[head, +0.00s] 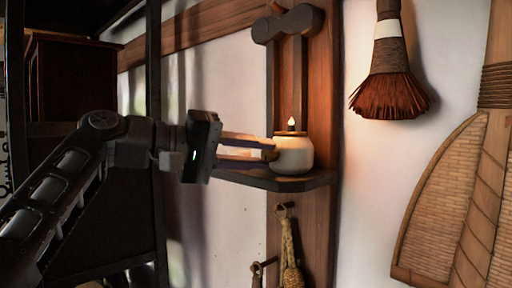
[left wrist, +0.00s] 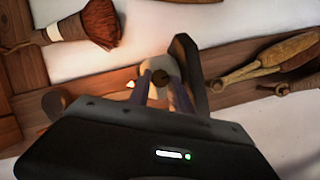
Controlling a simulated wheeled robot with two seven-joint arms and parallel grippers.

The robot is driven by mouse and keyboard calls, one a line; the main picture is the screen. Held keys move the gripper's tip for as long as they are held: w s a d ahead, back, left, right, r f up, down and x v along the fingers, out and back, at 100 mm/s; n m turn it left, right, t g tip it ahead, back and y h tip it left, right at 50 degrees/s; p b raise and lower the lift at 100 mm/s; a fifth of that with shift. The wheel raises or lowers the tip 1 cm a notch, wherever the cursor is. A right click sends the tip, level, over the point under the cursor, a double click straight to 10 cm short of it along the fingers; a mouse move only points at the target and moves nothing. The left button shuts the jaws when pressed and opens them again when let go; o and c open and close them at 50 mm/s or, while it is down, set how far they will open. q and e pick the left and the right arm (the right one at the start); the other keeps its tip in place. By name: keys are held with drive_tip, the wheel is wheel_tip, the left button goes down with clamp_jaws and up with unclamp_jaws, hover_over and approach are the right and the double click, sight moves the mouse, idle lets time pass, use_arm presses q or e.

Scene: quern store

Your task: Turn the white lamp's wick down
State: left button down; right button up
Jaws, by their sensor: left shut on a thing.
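The white lamp (head: 293,156) is a small round pot standing upright on a dark wall shelf (head: 290,184). A small flame (head: 291,123) burns at its top. My left gripper (head: 272,150) reaches in from the left, with its two fingertips at the lamp's left side. In the left wrist view the lamp (left wrist: 160,63) shows beyond the fingers, and a dark brown round knob (left wrist: 159,77) sits between the fingertips. The gripper is shut on this knob. The flame (left wrist: 130,85) shows left of the fingers there. My right gripper is out of view.
A dark rounded wooden piece (head: 288,24) hangs on the board above the lamp. A brush (head: 390,85) and a woven fan-like piece (head: 440,195) hang at the right. Corded things hang from pegs (head: 283,209) below the shelf. A dark rack post (head: 154,60) stands at the left.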

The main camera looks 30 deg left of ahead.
use_arm(q)
drive_tip(key=shift+m, duration=0.3)
drive_tip(key=c, duration=1.2)
unclamp_jaws()
drive_tip(key=shift+o, duration=0.2)
drive_tip(key=v, duration=0.7)
drive_tip(key=shift+s+a, duration=0.2)
drive_tip(key=shift+s, duration=0.15)
drive_tip(key=shift+r, duration=0.1)
